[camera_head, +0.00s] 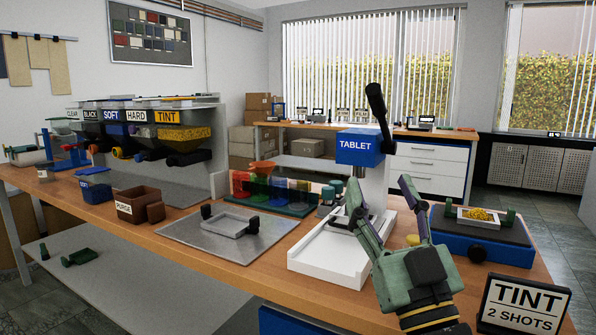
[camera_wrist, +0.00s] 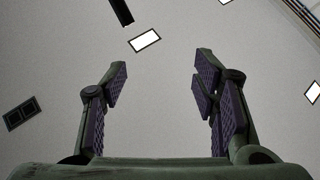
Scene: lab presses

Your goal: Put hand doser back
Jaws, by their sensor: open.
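My gripper (camera_head: 380,200) is open and empty, raised in front of the tablet press (camera_head: 360,147) at the right of the bench. It points upward, and the wrist view shows its two spread fingers (camera_wrist: 160,75) with only ceiling between them. I cannot tell for sure which thing is the hand doser. A green rack (camera_head: 290,208) with a see-through front stands mid-bench. It holds several coloured pieces, red, blue and green, with an orange-and-green top (camera_head: 262,168) rising above one of them.
A metal plate (camera_head: 190,235) carries a grey frame (camera_head: 228,222). A white tray (camera_head: 310,262) lies under the press. A brown PURGE box (camera_head: 130,208) and labelled hoppers (camera_head: 140,125) are left. A blue-based block (camera_head: 480,240) and TINT sign (camera_head: 524,305) are right.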

